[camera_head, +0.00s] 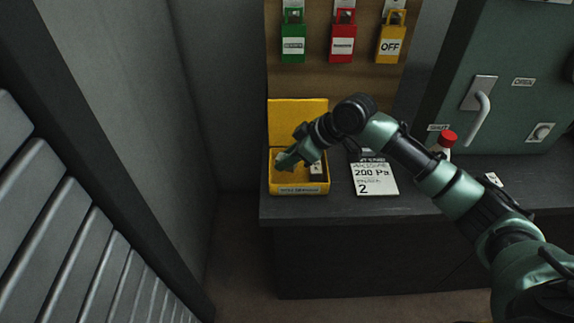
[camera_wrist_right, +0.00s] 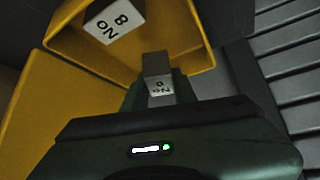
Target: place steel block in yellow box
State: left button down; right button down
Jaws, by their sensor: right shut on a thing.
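The open yellow box (camera_head: 300,187) stands on the dark counter with its lid up at the back. My right gripper (camera_head: 286,160) is over the left part of the box. In the right wrist view, my right gripper (camera_wrist_right: 158,90) is shut on a small grey steel block (camera_wrist_right: 157,66) with a pale labelled face. The held block is beside or over the yellow box opening (camera_wrist_right: 60,45); its height above the floor is unclear. My left gripper is not in view.
A white card (camera_head: 374,180) reading "200 Pa" lies right of the box. A red-topped object (camera_head: 446,142) stands near the green cabinet (camera_head: 505,85). Green, red and yellow lockout tags (camera_head: 342,47) hang behind. A grey wall is at left.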

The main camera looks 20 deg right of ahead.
jog(key=shift+f, duration=1.45)
jog(key=shift+f, duration=0.1)
jog(key=c, duration=1.1)
grip_release()
jog(key=v, duration=1.2)
jog(key=shift+b, duration=0.4)
